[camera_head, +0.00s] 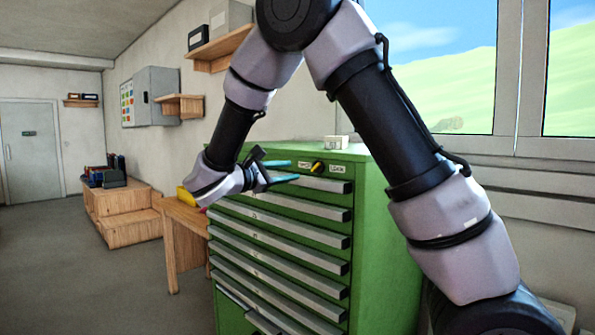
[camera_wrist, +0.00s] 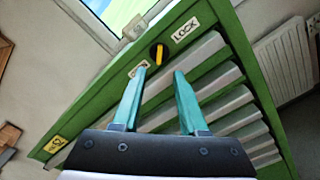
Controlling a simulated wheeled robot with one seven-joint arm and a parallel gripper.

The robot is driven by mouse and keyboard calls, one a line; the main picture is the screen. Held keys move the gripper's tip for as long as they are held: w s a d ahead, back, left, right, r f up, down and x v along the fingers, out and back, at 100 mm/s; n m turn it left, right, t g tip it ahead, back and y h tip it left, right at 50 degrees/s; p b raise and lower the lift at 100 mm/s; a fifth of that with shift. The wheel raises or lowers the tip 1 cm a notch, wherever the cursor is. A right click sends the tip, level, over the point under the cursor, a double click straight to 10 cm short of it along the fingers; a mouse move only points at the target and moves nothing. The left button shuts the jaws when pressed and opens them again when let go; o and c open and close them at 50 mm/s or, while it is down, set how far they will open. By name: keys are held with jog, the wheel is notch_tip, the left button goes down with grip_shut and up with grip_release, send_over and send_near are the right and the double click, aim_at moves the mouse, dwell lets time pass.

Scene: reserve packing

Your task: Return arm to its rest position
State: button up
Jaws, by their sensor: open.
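My gripper (camera_head: 279,172) is raised in front of the upper part of a green drawer cabinet (camera_head: 375,240). In the wrist view its two teal fingers (camera_wrist: 160,85) stand apart with nothing between them. A black knob with a yellow mark (camera_wrist: 157,53) sits on the cabinet's top strip, just beyond the fingertips and apart from them. A LOCK label (camera_wrist: 185,30) is beside it. The knob also shows in the head view (camera_head: 317,167). My arm bends high across the head view and hides part of the wall and window.
A wooden table (camera_head: 180,230) with a yellow item (camera_head: 186,196) stands left of the cabinet. A small white box (camera_head: 336,142) is on the cabinet top. Wooden steps (camera_head: 125,210) and a grey door (camera_head: 32,150) are farther left. The floor between is clear.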

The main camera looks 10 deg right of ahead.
jog(key=shift+s+a, duration=0.2)
jog(key=shift+a, duration=0.1)
jog(key=s+d+f+m+g+y, duration=0.1)
jog(key=s+d+m+g+y, duration=0.25)
jog(key=s+d, duration=0.4)
jog(key=s+d+f+m+g+y, duration=0.25)
jog(key=s+d+m+g, duration=0.2)
jog(key=d, duration=0.55)
jog(key=s+a+r+m+t+y, duration=0.1)
jog(key=s+r+m+t+y, duration=0.1)
jog(key=s+m+y, duration=0.3)
jog(key=s+a+r+m+t+y, duration=0.2)
jog(key=s+r+m+y, duration=0.1)
jog(key=s+m+y, duration=0.2)
jog(key=shift+s+r+m+y, duration=0.35)
jog(key=shift+s+m, duration=0.35)
jog(key=shift+m, duration=0.3)
jog(key=shift+a, duration=0.1)
